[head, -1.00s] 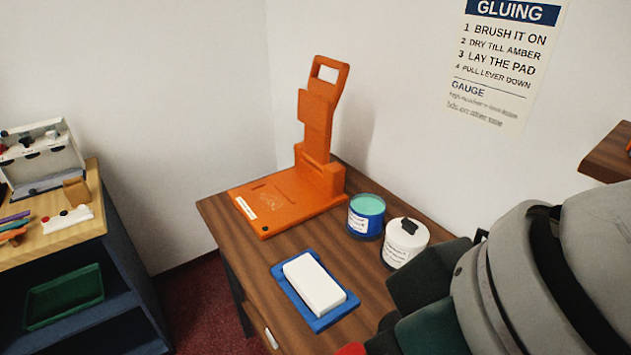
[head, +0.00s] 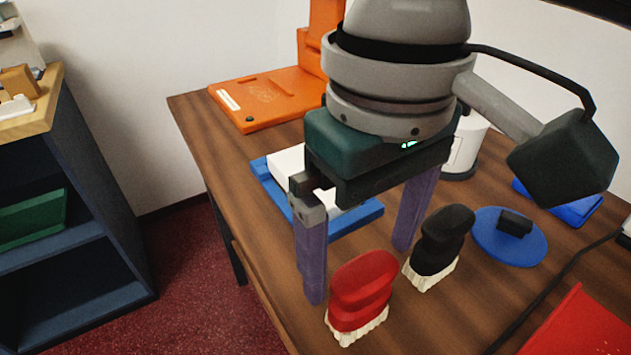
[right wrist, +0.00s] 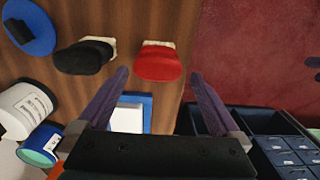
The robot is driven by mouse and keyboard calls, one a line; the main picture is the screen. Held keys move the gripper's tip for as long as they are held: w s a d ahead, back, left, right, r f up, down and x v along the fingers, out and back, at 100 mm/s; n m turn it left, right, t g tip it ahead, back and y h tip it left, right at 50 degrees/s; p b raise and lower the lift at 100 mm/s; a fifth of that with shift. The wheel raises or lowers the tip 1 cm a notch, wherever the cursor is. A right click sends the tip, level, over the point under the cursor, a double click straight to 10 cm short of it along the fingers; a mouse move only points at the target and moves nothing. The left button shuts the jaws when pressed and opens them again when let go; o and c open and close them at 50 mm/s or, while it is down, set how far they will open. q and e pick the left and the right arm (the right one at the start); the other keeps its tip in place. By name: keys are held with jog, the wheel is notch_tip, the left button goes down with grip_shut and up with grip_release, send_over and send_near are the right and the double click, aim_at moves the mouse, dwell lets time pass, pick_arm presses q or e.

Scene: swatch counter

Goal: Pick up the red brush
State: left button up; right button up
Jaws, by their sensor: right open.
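The red brush (head: 361,293) stands bristles-down on the wooden table near its front edge, with pale bristles under a red handle. It also shows in the right wrist view (right wrist: 159,62), between and a little beyond the fingertips. My right gripper (head: 358,275) is open, its two purple fingers pointing down. In the head view it is above and behind the red brush, and nothing is between its fingers. In the right wrist view the gripper (right wrist: 160,78) opens toward the brush. My left gripper is not in view.
A black brush (head: 441,240) stands close to the right of the red one. A blue disc with a black knob (head: 497,246) lies beyond it. A blue tray (head: 365,217) with a white block is behind the gripper. An orange press (head: 252,108) and a white pot (head: 467,150) stand farther back.

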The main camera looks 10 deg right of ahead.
jog(key=f, duration=0.3)
jog(key=f+b, duration=0.1)
jog(key=f, duration=0.3)
jog(key=shift+s+d, duration=0.1)
jog(key=shift+d, duration=0.1)
jog(key=shift+r, duration=0.1)
jog(key=shift+c, duration=0.4)
jog(key=c, duration=1.1)
jog(key=shift+r, duration=0.5)
notch_tip(320, 180, up, 19)
jog(key=p, duration=0.4)
